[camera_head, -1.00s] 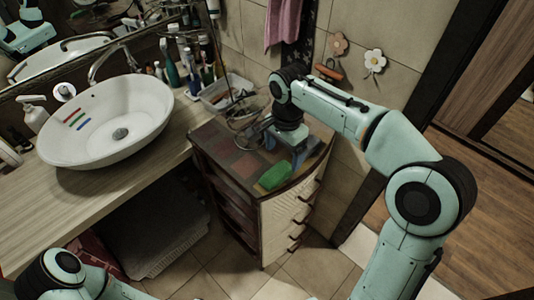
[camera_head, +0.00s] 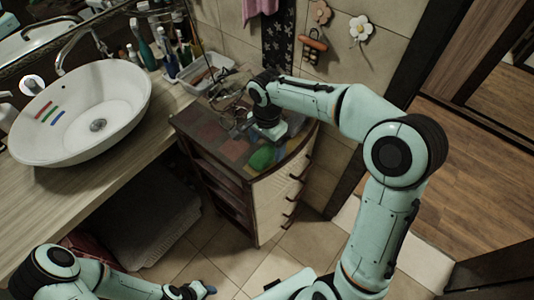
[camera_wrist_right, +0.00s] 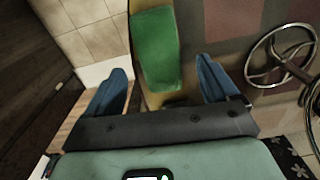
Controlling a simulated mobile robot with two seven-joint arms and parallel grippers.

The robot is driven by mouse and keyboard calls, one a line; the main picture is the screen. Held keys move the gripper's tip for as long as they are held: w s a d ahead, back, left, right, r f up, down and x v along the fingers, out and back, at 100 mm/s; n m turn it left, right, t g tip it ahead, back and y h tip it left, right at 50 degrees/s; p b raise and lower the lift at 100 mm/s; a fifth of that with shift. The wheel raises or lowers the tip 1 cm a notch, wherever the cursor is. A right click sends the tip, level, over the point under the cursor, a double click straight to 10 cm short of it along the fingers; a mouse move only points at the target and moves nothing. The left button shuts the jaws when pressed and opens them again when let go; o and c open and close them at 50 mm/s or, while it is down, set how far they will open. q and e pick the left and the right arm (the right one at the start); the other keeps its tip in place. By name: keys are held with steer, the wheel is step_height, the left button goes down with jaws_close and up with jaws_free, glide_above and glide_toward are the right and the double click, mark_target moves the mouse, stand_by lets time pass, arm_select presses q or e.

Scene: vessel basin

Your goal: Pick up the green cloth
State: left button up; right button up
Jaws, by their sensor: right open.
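The green cloth (camera_head: 262,157) lies on top of the small drawer cabinet (camera_head: 228,165), near its front edge. My right gripper (camera_head: 275,143) is just above the cabinet top, right by the cloth, and hides part of it in the head view. In the right wrist view the cloth (camera_wrist_right: 156,48) shows as a green strip ahead of and between the two blue fingers of my right gripper (camera_wrist_right: 164,80). These are spread wide with nothing held. My left gripper (camera_head: 200,289) is low at the bottom edge of the head view, far from the cloth; its fingers are too small to read.
A wire-like metal object (camera_head: 228,100) lies on the cabinet behind the cloth; a round metal part (camera_wrist_right: 283,58) shows beside it in the wrist view. A white basket (camera_head: 205,72), bottles and the basin (camera_head: 98,118) stand on the counter at left. Tiled wall is behind.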

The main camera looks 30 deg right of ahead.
mark_target(267, 151)
step_height(267, 151, down, 3)
steer(key=shift+f, duration=0.2)
steer(key=c, duration=1.1)
steer(key=shift+c, duration=0.2)
steer(key=shift+r, duration=0.15)
arm_select(q)
steer(key=shift+t, duration=0.3)
steer(key=w+r+p, duration=0.2)
steer(key=w+r, duration=0.1)
steer(key=shift+w+r, duration=0.1)
steer(key=shift+w, duration=0.2)
arm_select(e)
step_height(267, 151, up, 20)
steer(key=shift+o, duration=0.5)
